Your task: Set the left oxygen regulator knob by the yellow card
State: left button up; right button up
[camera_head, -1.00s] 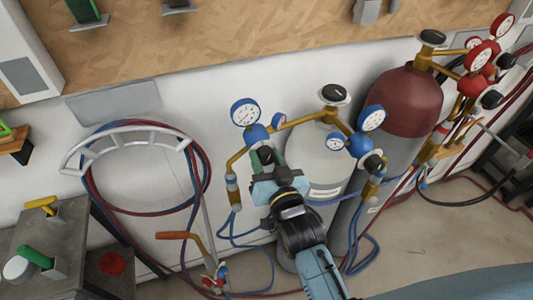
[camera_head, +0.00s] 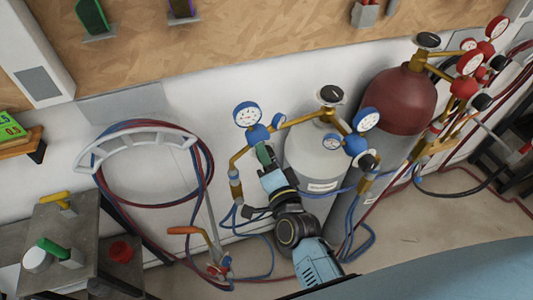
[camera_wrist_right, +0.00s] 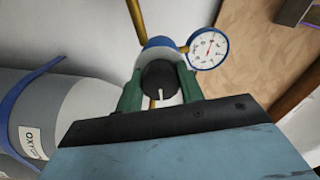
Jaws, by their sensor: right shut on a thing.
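The left oxygen regulator (camera_head: 258,134) is blue, with two white dials, on a brass pipe at the grey cylinder (camera_head: 315,158). My right gripper (camera_head: 264,155) is at its black knob and hides most of it in the head view. In the right wrist view the knob (camera_wrist_right: 159,80) sits between the green fingers of my right gripper (camera_wrist_right: 158,88), which is shut on it. A pale mark on the knob points downward there. One gauge (camera_wrist_right: 208,48) shows beside it; its reading is too small to tell. A green and yellow card (camera_head: 10,128) is cut off at the left edge. My left gripper is out of view.
A second blue regulator (camera_head: 356,144) hangs close on the right, beside the maroon cylinder (camera_head: 400,100) with red gauges. Hoses loop over a white wall rack (camera_head: 140,140). A grey bench (camera_head: 55,220) stands at the left. Open floor (camera_head: 410,230) lies at lower right.

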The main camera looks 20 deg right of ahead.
jog(key=m, duration=0.3)
jog(key=shift+r+m+p, duration=0.1)
jog(key=shift+m+p, duration=0.2)
jog(key=shift+m, duration=2.1)
jog(key=o, duration=1)
jog(key=shift+s, duration=0.1)
jog(key=s+b, duration=0.2)
jog(key=s, duration=1.1)
jog(key=shift+s+d+b, duration=0.1)
jog(key=shift+d+b, duration=0.1)
jog(key=shift+b, duration=0.1)
